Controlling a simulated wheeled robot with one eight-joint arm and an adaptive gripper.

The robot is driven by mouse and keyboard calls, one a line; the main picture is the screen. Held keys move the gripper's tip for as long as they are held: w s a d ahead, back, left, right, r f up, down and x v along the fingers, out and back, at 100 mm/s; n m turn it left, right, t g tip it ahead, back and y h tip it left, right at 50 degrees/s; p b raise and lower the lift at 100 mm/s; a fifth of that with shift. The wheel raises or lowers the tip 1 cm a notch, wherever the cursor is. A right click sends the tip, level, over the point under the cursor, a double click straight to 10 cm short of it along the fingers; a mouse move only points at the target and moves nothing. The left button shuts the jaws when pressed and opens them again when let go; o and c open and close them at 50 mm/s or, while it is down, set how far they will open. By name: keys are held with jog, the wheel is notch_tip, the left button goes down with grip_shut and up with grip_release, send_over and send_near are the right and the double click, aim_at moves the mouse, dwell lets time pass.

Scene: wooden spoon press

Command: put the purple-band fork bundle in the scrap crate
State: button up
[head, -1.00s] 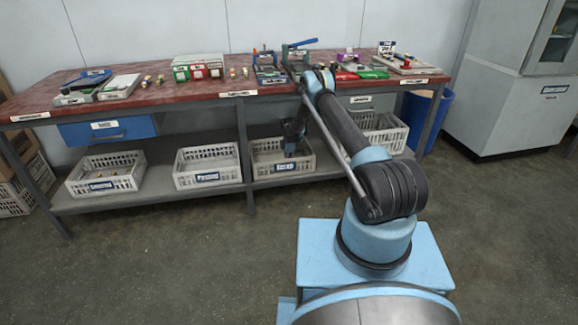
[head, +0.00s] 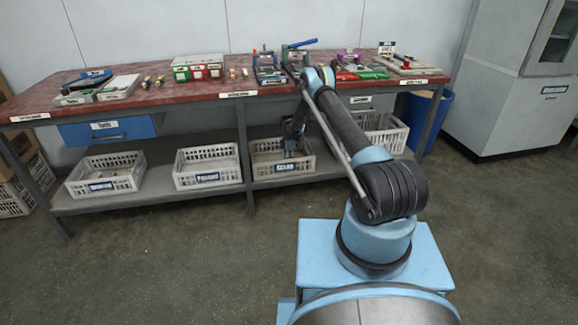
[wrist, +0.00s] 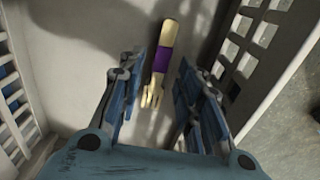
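The purple-band fork bundle (wrist: 161,58) shows in the wrist view as pale wooden pieces with a purple band around the middle. It appears to lie on the pale floor of the scrap crate (head: 284,168). My gripper (wrist: 164,78) is open, with its blue fingers apart on either side of the bundle's near end. No finger visibly grips the bundle. In the head view my gripper (head: 293,147) reaches down into the scrap crate on the lower shelf. The bundle is hidden there.
The crate's slatted walls (wrist: 248,50) rise close on both sides of my gripper. Another crate (head: 207,167) stands to the left on the shelf, and one (head: 382,138) to the right. The worktop (head: 150,97) is above the arm's end.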

jog(key=shift+r, duration=2.5)
